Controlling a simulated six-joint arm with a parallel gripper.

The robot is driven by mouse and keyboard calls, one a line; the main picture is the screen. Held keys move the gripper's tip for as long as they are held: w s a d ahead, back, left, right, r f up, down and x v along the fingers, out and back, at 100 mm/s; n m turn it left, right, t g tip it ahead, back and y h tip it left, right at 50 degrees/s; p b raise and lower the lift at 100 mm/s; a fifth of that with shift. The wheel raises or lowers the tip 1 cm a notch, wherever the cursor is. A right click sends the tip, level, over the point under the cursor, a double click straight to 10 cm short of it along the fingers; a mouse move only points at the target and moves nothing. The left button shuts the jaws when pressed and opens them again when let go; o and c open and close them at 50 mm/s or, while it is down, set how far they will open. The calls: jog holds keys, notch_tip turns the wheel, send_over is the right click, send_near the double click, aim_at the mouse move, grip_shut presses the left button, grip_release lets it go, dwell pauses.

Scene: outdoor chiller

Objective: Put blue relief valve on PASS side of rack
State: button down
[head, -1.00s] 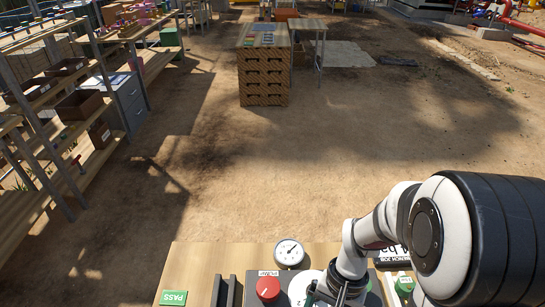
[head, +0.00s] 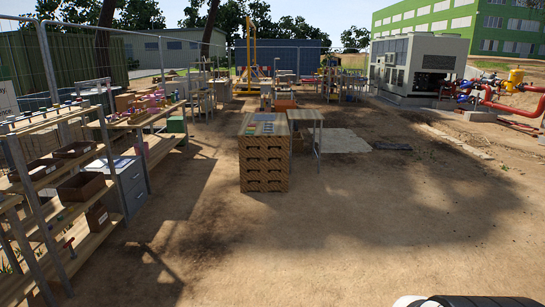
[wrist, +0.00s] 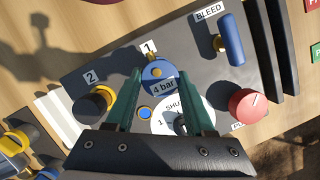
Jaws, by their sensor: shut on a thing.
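The blue relief valve (wrist: 157,72), marked "4 bar" and with a brass top, is at the spot labelled 1 on the dark grey test panel (wrist: 192,70) in the wrist view. My gripper (wrist: 160,82) is shut on it, with one teal finger on each side. The finger contact is partly hard to see. Whether the valve is seated or lifted cannot be told. Green labels (wrist: 315,52) are cut off at the right edge, beyond dark parallel bars (wrist: 271,45). The head view shows neither the valve nor my gripper.
Around the valve are a blue BLEED handle (wrist: 230,40), a red knob (wrist: 247,105) and a dark-and-yellow fitting (wrist: 93,103) by label 2.

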jog(key=shift+r, duration=0.15)
jog(key=shift+r, duration=0.35)
jog(key=shift+r, duration=0.1)
jog(key=shift+r, duration=2.7)
jog(key=c, duration=0.8)
grip_release()
jog(key=shift+c, duration=0.2)
grip_shut()
